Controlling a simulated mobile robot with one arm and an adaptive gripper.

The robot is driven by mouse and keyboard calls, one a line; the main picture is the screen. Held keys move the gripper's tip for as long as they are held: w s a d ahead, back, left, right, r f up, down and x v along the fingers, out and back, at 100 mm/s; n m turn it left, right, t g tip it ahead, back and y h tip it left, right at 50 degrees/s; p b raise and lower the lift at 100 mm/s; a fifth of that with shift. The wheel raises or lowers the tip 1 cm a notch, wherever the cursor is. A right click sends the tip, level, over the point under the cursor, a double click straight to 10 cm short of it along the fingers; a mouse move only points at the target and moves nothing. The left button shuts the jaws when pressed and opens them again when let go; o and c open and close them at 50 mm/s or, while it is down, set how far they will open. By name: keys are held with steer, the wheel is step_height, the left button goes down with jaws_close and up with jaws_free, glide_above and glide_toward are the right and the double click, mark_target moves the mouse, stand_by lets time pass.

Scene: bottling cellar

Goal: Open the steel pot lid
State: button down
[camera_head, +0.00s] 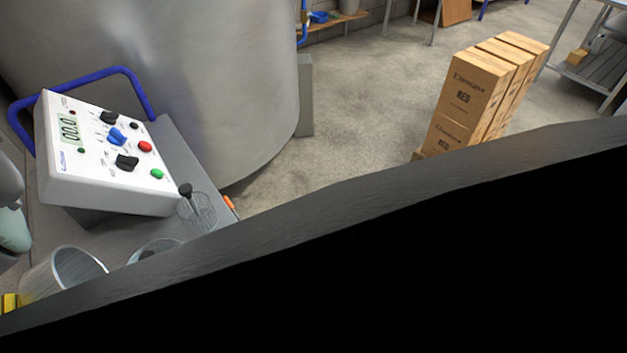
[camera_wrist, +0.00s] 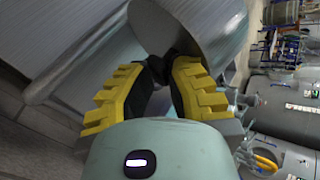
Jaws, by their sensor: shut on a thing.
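My gripper (camera_wrist: 161,70) has its yellow-padded fingers closed on a small dark knob in the wrist view. A shiny steel disc (camera_wrist: 205,22), which looks like the lid, is just beyond the fingertips at the knob. Grey metal surfaces fill the left of that view; I cannot tell which belong to the pot. In the head view, a metallic round-rimmed vessel (camera_head: 68,272), possibly the steel pot, is at the lower left. A yellow bit of my gripper (camera_head: 9,302) shows beside it. The grip itself is out of sight there.
A control box (camera_head: 105,155) with knobs and a blue rail (camera_head: 95,78) stands behind the vessel. A wire strainer-like item (camera_head: 197,210) is close by. A large steel tank (camera_head: 190,80) rises behind. Cartons (camera_head: 475,95) stand on open floor. A dark shape hides the lower right.

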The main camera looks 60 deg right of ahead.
steer(key=shift+w+d+f+h+b, duration=0.2)
steer(key=shift+f+h+b, duration=0.15)
steer(key=shift+f, duration=0.2)
steer(key=c, duration=1.3)
jaws_free()
steer(key=o, duration=0.7)
steer(key=shift+s+d+r, duration=0.1)
steer(key=shift+d, duration=0.25)
steer(key=shift+s+a, duration=0.1)
steer(key=shift+s, duration=0.05)
